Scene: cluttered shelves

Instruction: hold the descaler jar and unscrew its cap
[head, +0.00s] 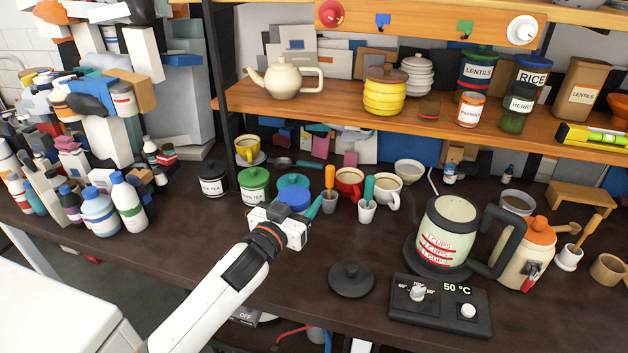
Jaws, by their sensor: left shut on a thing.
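My left gripper (292,211) is in the middle of the counter, at the front of a round blue cap (293,197). The gripper is shut on the jar under this cap, which I take to be the descaler jar. The jar's body and any label are hidden behind the gripper. The cap sits on top, and the jar looks upright. A teal lid (293,181) shows just behind it. My right gripper is not in view.
A green-lidded jar (255,184) and a dark tea jar (213,178) stand left of the gripper. Cups with coloured-handled tools (366,208) are close on the right. A black lid (351,279) lies in front, left of the control panel (440,304) and kettle (445,237).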

